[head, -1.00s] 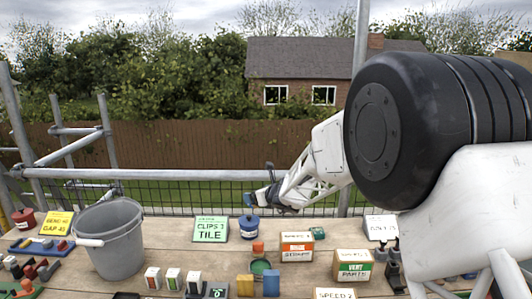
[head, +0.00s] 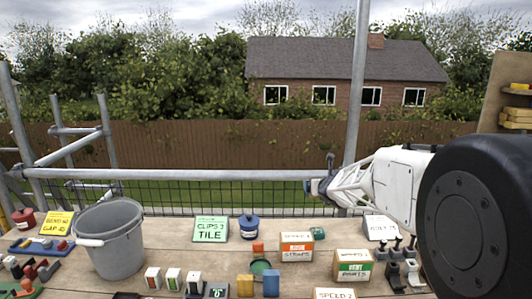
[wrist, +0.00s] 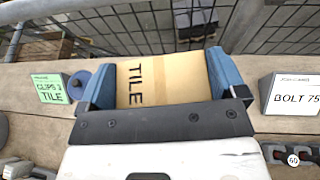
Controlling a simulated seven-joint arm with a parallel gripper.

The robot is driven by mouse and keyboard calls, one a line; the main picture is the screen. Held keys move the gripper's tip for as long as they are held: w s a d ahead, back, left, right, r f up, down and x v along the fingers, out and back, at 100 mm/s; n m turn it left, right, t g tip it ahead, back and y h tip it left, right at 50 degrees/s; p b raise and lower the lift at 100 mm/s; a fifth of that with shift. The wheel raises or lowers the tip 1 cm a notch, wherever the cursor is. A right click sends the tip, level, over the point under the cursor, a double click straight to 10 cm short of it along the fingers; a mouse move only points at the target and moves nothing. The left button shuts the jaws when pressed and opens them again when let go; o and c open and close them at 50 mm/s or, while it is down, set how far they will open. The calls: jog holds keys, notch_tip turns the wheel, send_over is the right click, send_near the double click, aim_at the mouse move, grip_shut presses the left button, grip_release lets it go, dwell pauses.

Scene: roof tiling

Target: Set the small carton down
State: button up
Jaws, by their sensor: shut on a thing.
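The small carton (wrist: 182,82), tan with a paler strip and the word TILE, sits between the two blue fingers of my gripper (wrist: 163,88) in the wrist view. The fingers press on its two sides. In the head view my gripper (head: 317,188) is in the air above the back of the bench, near the rail and an upright pole. I cannot make out the carton there.
The wooden bench (head: 180,262) carries a grey bucket (head: 112,240), a green CLIPS TILE card (head: 210,229), a blue lidded pot (head: 249,228), a STRAPS box (head: 296,247), a VENT PARTS box (head: 353,265) and a BOLT sign (wrist: 293,95). Mesh and rails line the back.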

jog(key=s+d+m+h, duration=0.1)
jog(key=d, duration=0.5)
jog(key=shift+s+r+m+h, duration=0.15)
jog(key=shift+r+m+h, duration=0.15)
jog(key=shift+h, duration=0.1)
jog(key=shift+w, duration=0.2)
jog(key=shift+w+d+f+n+g+y, duration=0.55)
jog(key=shift+w+d+n+y, duration=0.5)
jog(key=shift+w+n+y, duration=1.8)
jog(key=s+d+f+n+g+y, duration=0.1)
jog(key=d+f+n+g+y, duration=0.5)
jog(key=f, duration=0.4)
jog(key=shift+s+n+g+y, duration=0.2)
jog(key=shift+n+g+y, duration=0.3)
jog(key=shift+n, duration=0.45)
jog(key=shift+f, duration=0.15)
jog(key=shift+f, duration=3)
